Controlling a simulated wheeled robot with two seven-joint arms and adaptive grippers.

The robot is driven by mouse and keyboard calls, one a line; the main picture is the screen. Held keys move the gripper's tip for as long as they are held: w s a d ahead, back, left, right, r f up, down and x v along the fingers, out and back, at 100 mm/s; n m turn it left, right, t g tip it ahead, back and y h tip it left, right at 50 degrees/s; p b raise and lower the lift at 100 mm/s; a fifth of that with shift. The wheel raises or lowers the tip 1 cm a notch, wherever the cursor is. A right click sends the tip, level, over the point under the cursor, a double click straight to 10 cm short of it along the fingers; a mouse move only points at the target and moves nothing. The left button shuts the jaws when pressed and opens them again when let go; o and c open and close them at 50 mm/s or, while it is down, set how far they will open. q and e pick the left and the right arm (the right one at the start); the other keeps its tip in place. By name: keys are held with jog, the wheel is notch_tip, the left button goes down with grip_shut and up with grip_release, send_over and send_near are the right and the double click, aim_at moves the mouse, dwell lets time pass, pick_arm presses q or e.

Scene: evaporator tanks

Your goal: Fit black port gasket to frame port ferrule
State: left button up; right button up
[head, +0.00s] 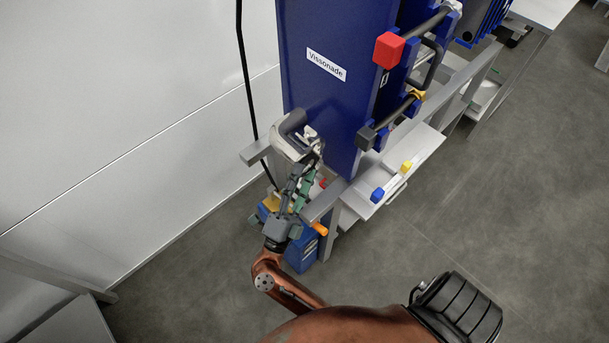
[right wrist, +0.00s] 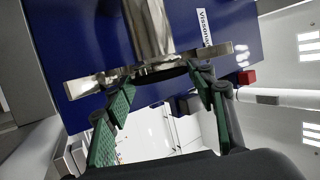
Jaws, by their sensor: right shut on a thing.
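The frame port ferrule (right wrist: 150,30) is a shiny metal pipe end with a flange, beside the blue frame (head: 330,95) labelled "Vissonade". In the head view a grey metal fitting (head: 292,138) shows at the frame's lower left corner. My right gripper (head: 304,170) is just below that fitting. In the right wrist view its green-padded fingers (right wrist: 163,84) are shut on the black port gasket (right wrist: 165,77), a thin dark disc seen edge-on close under the ferrule's flange. I cannot tell whether they touch. The gasket is not distinguishable in the head view. My left gripper is not in view.
Metal bars (right wrist: 90,88) stick out on both sides of the ferrule. A grey ledge (head: 425,140) with a small blue piece (head: 377,195) and a yellow piece (head: 406,167) is to the right. A blue box (head: 301,256) stands below. A black vertical pipe (head: 244,70) runs at the left.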

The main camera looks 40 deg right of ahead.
jog(key=shift+w, duration=0.65)
jog(key=o, duration=0.8)
jog(key=shift+s+d+r+p, duration=0.1)
jog(key=shift+s+p, duration=0.4)
jog(key=shift+s, duration=0.65)
jog(key=s+p, duration=0.1)
jog(key=s, duration=0.2)
jog(key=shift+s, duration=0.4)
jog(key=shift+f, duration=0.2)
